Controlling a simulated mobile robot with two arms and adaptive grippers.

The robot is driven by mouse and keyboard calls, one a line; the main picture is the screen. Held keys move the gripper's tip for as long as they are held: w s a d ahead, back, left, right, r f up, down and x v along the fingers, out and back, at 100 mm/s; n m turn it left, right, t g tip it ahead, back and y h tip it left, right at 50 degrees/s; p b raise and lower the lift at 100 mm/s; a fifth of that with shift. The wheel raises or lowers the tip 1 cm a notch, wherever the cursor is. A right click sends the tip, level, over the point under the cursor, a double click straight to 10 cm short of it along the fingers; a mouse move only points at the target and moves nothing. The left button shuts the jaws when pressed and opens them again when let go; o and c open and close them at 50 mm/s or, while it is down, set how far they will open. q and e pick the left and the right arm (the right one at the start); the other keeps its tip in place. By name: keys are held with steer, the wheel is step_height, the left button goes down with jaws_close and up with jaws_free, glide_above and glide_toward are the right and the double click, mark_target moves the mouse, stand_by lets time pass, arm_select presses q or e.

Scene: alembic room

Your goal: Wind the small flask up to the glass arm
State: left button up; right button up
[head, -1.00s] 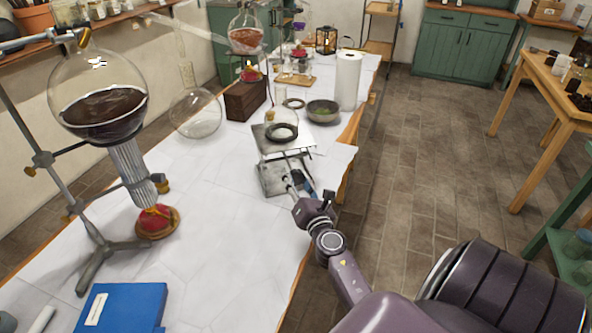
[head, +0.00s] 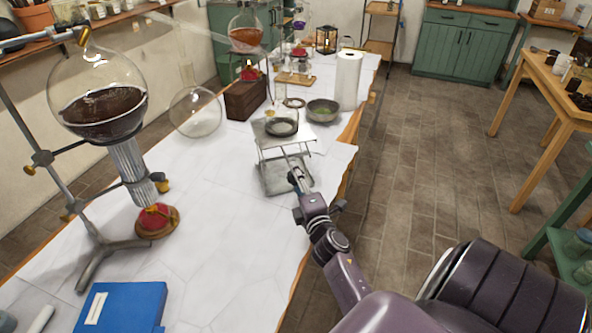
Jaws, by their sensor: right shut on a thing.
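A metal lab jack (head: 300,142) stands on the white bench top, its plate raised above its base. A dark ring (head: 282,128) lies on the plate. The small clear flask (head: 281,118) seems to sit in this ring, but its glass is faint. The glass arm (head: 192,30) slopes across the upper left, above and left of the jack. My right gripper (head: 294,174) is at the near side of the jack, shut on its crank, which the fingers largely hide. My left gripper is not in view.
A large retort (head: 100,112) with dark liquid hangs on a stand at left, over a red burner (head: 156,220). An empty round flask (head: 195,112), a wooden block (head: 246,99), a bowl (head: 322,111) and a paper roll (head: 347,80) surround the jack.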

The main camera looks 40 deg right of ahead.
steer(key=m, duration=0.3)
steer(key=shift+m+p, duration=0.3)
steer(key=shift+m, duration=0.1)
steer(key=m, duration=0.2)
steer(key=shift+m+p, duration=0.3)
steer(key=m+p, duration=0.1)
steer(key=m, duration=0.3)
steer(key=shift+m+p, duration=0.55)
steer(key=shift+m, duration=1.15)
steer(key=shift+f, duration=0.1)
steer(key=o, duration=1.2)
steer(key=shift+s, duration=0.15)
